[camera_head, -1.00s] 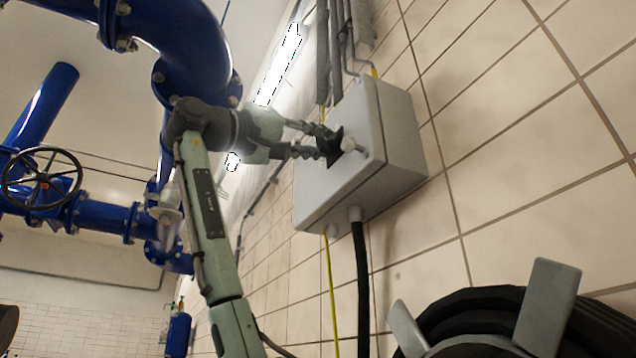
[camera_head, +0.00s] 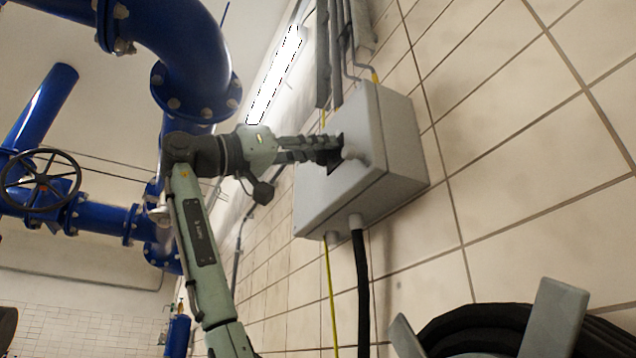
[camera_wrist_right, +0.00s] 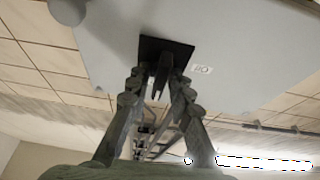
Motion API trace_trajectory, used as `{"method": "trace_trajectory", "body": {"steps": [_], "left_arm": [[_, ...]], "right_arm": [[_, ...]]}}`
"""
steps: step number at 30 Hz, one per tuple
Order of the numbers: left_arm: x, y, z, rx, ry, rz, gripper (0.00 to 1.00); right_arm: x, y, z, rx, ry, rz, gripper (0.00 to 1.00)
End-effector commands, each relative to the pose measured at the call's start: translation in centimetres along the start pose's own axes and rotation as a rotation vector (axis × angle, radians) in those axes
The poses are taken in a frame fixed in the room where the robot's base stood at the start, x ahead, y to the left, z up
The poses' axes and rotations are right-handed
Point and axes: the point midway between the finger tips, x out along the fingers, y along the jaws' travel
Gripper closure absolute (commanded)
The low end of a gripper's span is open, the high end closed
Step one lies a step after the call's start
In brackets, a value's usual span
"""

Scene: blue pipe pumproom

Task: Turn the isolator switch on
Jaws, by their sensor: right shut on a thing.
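The isolator switch is on the front of a grey wall box (camera_head: 335,205). In the right wrist view its black square plate (camera_wrist_right: 178,48) and black handle (camera_wrist_right: 163,68) show. My right gripper (camera_head: 332,154) reaches the box front from the left. In the wrist view the right gripper (camera_wrist_right: 161,82) has a fingertip on each side of the handle and is shut on it. A small white label (camera_wrist_right: 202,69) lies beside the plate; I cannot read it surely. In the head view, the gripper hides most of the switch. My left gripper is not in view.
A round grey knob (camera_head: 354,153) sticks out of the box close to my right gripper. Conduits run above the box; a black cable (camera_head: 362,290) and yellow cable hang below. A black hose reel (camera_head: 470,325) is at lower right. Blue pipes (camera_head: 195,60) stand left.

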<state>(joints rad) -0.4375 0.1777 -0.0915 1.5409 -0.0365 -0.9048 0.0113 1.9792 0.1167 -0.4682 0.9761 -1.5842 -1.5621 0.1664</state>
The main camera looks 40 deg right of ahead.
Motion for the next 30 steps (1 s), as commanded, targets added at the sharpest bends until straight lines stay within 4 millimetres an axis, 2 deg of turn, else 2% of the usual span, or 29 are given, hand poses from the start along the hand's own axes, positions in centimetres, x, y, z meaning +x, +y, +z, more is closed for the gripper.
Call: {"method": "trace_trajectory", "body": {"steps": [9, 10, 12, 23, 26, 30], "left_arm": [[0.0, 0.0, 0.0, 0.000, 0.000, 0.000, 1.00], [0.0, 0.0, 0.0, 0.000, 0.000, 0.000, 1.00], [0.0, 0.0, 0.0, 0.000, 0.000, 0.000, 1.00], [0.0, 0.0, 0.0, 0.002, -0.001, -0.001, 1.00], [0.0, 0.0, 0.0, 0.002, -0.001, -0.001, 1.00], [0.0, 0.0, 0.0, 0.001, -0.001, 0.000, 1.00]], "right_arm": [[0.0, 0.0, 0.0, 0.002, 0.000, 0.000, 1.00], [0.0, 0.0, 0.0, 0.002, 0.000, 0.000, 0.79], [0.0, 0.0, 0.0, 0.002, 0.000, 0.000, 0.70], [-0.4, 0.0, 0.0, 0.001, 0.001, -0.001, 0.69], [-1.6, -0.1, 0.0, 0.000, 0.001, -0.001, 0.69], [-4.3, -0.1, -0.1, 0.000, 0.002, -0.003, 0.69]]}}
